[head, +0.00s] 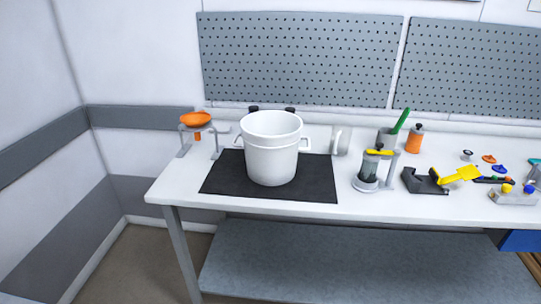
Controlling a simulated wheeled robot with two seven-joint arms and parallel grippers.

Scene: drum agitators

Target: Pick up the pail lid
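A white pail (271,158) with a handle on each side stands upright on a black mat (318,182) on the workbench. Its top is open and I see into its pale inside. I cannot clearly make out a pail lid. Two dark knob-like parts (290,109) show just behind the pail's rim; what they belong to is hidden by the pail. Neither of my grippers is in view.
An orange funnel (195,119) sits on a grey stand left of the pail. To the right are a clear beaker (341,141), a clear jar device (369,169), an orange bottle (414,140) and a black holder (424,182) with yellow. The white bench's (260,208) front strip is clear.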

